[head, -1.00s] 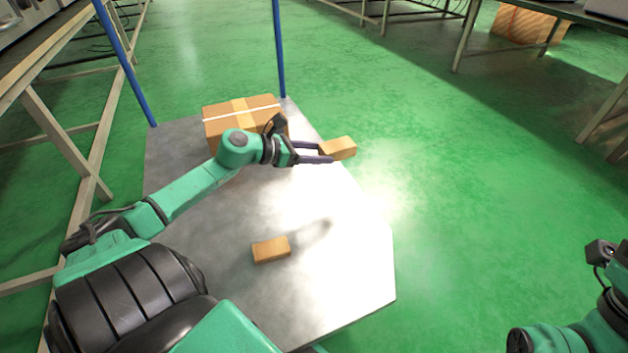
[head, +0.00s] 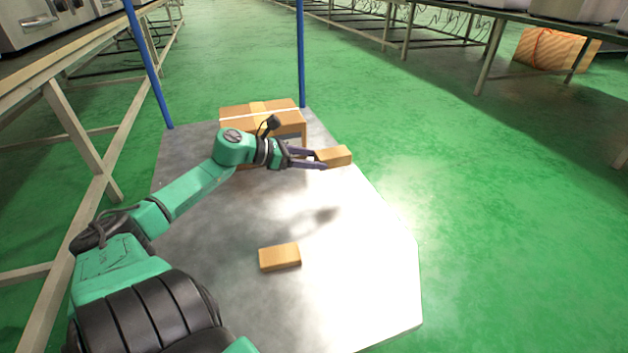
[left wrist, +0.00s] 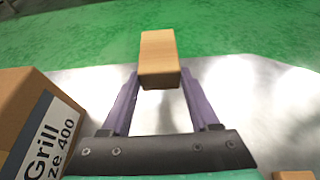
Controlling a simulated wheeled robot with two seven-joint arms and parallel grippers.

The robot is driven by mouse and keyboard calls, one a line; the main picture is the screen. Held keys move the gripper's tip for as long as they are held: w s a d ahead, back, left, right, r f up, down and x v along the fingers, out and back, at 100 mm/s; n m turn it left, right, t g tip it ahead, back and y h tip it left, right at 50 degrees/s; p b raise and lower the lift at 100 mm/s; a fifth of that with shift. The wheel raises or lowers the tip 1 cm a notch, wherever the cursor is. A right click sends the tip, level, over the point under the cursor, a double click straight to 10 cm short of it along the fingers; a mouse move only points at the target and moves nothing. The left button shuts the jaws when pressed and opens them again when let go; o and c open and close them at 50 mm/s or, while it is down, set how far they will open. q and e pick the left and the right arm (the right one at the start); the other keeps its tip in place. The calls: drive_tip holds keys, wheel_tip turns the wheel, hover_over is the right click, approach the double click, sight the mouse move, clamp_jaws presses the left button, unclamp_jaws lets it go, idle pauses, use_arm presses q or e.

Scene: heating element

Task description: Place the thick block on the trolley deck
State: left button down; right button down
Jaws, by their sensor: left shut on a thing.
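A wooden block (head: 336,157), which looks like the thick one, is held in my left gripper (head: 319,159). In the left wrist view the same block (left wrist: 158,52) sits between the two purple fingers and sticks out beyond their tips. It is in the air above the right part of the grey trolley deck (head: 215,220), and a shadow lies on the deck below. A second wooden block (head: 280,257) lies flat on the deck nearer to me. My right gripper is not in view.
A taped cardboard box (head: 240,117) stands at the deck's far end, close to my left gripper; its printed side (left wrist: 45,140) shows in the left wrist view. Blue posts (head: 301,60) rise at the far corners. The deck's middle is largely clear.

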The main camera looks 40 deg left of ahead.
use_arm(q)
drive_tip(key=b, duration=0.2)
hover_over(313, 194)
wheel_tip(313, 194, down, 5)
drive_tip(key=shift+a+f, duration=0.1)
drive_tip(key=shift+f, duration=0.1)
wheel_tip(313, 194, down, 4)
drive_tip(key=b, duration=0.3)
drive_tip(key=shift+f, duration=0.1)
drive_tip(key=shift+c, duration=0.6)
unclamp_jaws()
